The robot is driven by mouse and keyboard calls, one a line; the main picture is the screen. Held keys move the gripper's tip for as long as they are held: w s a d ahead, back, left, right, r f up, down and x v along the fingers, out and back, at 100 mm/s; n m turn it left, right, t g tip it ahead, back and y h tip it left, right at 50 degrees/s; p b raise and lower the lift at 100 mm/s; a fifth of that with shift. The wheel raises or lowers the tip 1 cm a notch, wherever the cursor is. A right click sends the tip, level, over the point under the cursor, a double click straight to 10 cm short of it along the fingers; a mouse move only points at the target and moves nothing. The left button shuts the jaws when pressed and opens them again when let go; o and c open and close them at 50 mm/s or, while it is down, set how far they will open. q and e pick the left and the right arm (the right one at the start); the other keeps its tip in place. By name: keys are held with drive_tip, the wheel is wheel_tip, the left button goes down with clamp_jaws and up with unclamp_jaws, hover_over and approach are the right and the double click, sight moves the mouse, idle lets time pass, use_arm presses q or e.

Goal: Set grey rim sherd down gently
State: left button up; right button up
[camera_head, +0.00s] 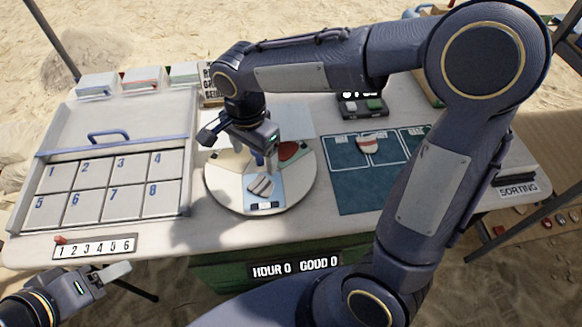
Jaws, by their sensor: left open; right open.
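A pale grey sherd with dark stripes (262,187), which looks like the grey rim sherd, lies on the light blue sector of a round white disc (220,190). My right gripper (264,163) reaches over the disc from above. Its fingers point down just behind the sherd in the picture and are open. I cannot tell whether a fingertip still touches the sherd. My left gripper (118,274) is open and empty at the lower left, off the table's front edge.
A tray with numbered compartments (110,188) fills the table's left side. A dark teal mat (360,190) at the right holds a pale sherd with a reddish mark (369,145). A reddish-brown patch or piece (292,150) shows on the disc. My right arm crosses the right side.

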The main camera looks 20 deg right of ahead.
drive_tip(key=s+d+r+n+t+y, duration=0.1)
drive_tip(key=s+d+n+t+y, duration=0.1)
drive_tip(key=s+d+n, duration=0.3)
drive_tip(key=s+d+r+n+t+y, duration=0.1)
drive_tip(key=s+d+n+t, duration=0.2)
drive_tip(key=s, duration=0.7)
drive_tip(key=d+n, duration=0.2)
drive_tip(key=shift+s+r+n+t+y, duration=0.3)
drive_tip(key=shift+s+r+y, duration=0.05)
drive_tip(key=shift+s+y, duration=0.05)
drive_tip(key=shift+r, duration=0.1)
wheel_tip(320, 180, up, 5)
drive_tip(key=p, duration=0.5)
